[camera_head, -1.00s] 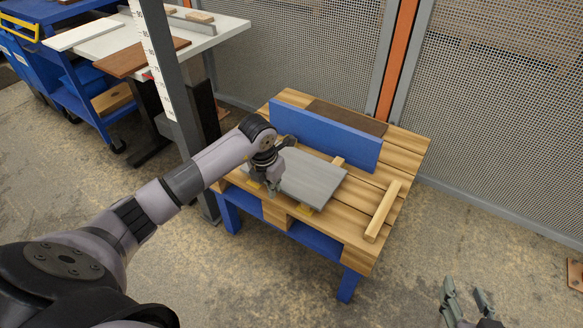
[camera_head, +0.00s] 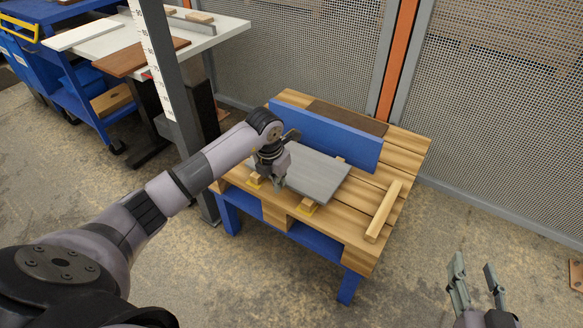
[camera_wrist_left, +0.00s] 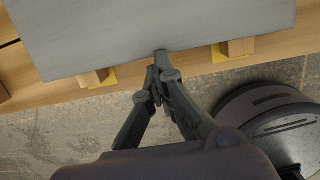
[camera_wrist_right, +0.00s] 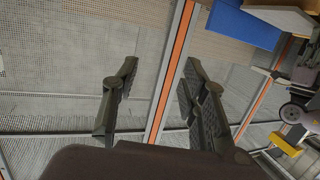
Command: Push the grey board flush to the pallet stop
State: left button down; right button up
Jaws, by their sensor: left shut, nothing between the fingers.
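The grey board (camera_head: 312,176) lies flat, raised on small wooden blocks with yellow pads, on the wooden pallet (camera_head: 348,223). The blue upright stop (camera_head: 325,136) runs along the pallet's far side; a gap shows between it and the board's right part. My left gripper (camera_head: 279,187) is shut and empty at the board's near edge. In the left wrist view its fingertips (camera_wrist_left: 160,62) meet at that edge of the board (camera_wrist_left: 130,30) and look in contact with it. My right gripper (camera_head: 477,285) is open and empty, away from the pallet at lower right; it also shows in the right wrist view (camera_wrist_right: 158,80).
A loose wooden bar (camera_head: 383,210) lies on the pallet's right part. A grey post with a scale (camera_head: 160,60) stands left of the pallet. A white table (camera_head: 110,45) with boards is behind it. Mesh fencing (camera_head: 500,110) closes the back.

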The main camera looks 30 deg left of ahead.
aim_at(287, 178)
pick_arm(q)
jog(key=shift+w+d+f+b, duration=0.1)
jog(key=shift+w+f+b, duration=0.1)
jog(key=shift+w+b, duration=0.6)
jog(key=shift+w+d, duration=0.1)
jog(key=shift+w, duration=1.1)
pick_arm(e)
notch_tip(287, 178, up, 9)
jog(key=a+t+y, duration=0.1)
jog(key=t, duration=0.4)
jog(key=shift+a+y, duration=0.15)
jog(key=shift+y, duration=0.15)
jog(key=shift+f, duration=0.1)
pick_arm(q)
jog(key=shift+s+f, duration=0.1)
jog(key=shift+s, duration=0.35)
jog(key=shift+s+p, duration=0.2)
jog(key=shift+p, duration=0.2)
jog(key=shift+s+r+p, duration=0.2)
jog(key=shift+s+p, duration=0.15)
jog(key=shift+s, duration=0.1)
pick_arm(e)
notch_tip(287, 178, down, 8)
jog(key=d+g+h, duration=0.1)
jog(key=g, duration=0.3)
jog(key=shift+w+g+h, duration=0.2)
jog(key=shift+g+h, duration=0.1)
